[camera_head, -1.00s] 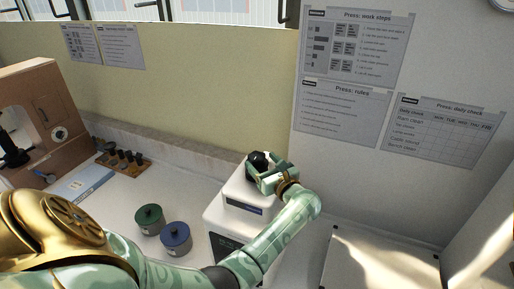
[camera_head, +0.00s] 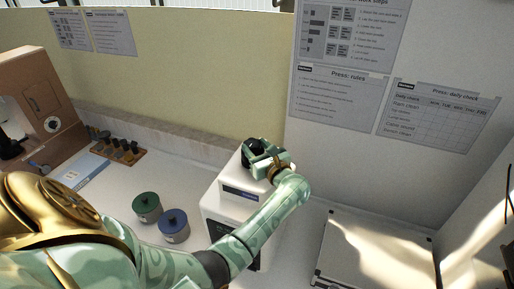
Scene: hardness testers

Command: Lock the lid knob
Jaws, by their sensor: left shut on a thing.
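A white press machine (camera_head: 213,207) with a dark front panel stands on the bench near the middle of the view. A black lid knob (camera_head: 249,154) sits on its top. My left gripper (camera_head: 256,156) reaches over the machine from the right and is shut on the knob, with its green fingers around it. The fingers hide much of the knob, so its turn angle cannot be told. My left arm crosses the lower middle of the view and covers part of the machine's front. My right gripper is not in view.
A green lidded pot (camera_head: 147,207) and a blue lidded pot (camera_head: 173,226) stand left of the machine. A wooden rack (camera_head: 118,151), a booklet (camera_head: 83,171) and a brown tester (camera_head: 45,110) are farther left. A flat pale case (camera_head: 375,255) lies at right.

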